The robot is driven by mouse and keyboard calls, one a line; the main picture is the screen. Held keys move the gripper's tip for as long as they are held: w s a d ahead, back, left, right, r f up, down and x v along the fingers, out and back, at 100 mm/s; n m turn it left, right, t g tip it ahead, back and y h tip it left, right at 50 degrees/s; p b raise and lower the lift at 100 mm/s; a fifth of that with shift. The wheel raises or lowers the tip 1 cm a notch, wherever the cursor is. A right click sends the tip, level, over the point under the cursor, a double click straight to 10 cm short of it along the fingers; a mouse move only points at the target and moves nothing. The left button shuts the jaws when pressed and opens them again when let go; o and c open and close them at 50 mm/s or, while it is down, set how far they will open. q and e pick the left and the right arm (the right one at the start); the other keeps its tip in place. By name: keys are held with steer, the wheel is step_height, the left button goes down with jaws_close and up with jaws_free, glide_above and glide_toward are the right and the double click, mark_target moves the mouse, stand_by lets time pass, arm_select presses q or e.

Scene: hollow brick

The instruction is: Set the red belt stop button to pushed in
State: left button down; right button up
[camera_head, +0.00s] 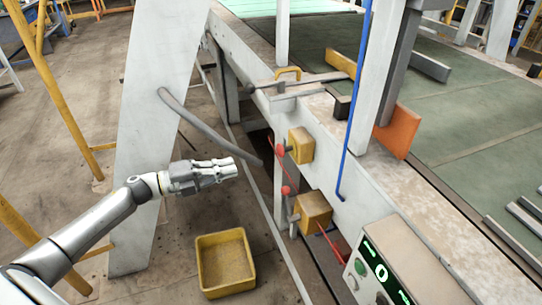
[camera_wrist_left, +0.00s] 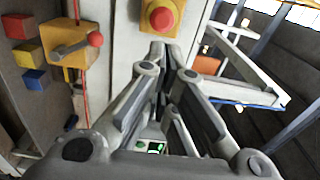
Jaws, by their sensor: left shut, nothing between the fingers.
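The red belt stop button (camera_head: 280,150) sticks out from the left face of the upper yellow box (camera_head: 301,145) on the white conveyor frame. In the left wrist view the round red button (camera_wrist_left: 162,18) sits on its yellow box at the top centre, partly cut by the picture edge. My left gripper (camera_head: 236,168) is shut and empty, to the left of the button with a visible gap in the head view. In the wrist view its fingertips (camera_wrist_left: 162,52) point at the lower part of that box. I cannot tell how far in the button is. My right gripper is not in view.
A lower yellow box (camera_head: 313,212) carries a grey lever with a red ball (camera_head: 286,190). A grey control panel (camera_head: 394,265) stands lower right. A yellow bin (camera_head: 225,262) sits on the floor. A grey hose-like bar (camera_head: 208,130) passes just behind my gripper.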

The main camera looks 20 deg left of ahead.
mark_target(280, 155)
arm_select(q)
steer(key=p+x, duration=0.2)
steer(key=x, duration=0.9)
steer(key=shift+w+d+p, duration=0.2)
steer(key=shift+p, duration=0.2)
steer(key=shift+w+d, duration=0.3)
steer(key=shift+w, duration=0.05)
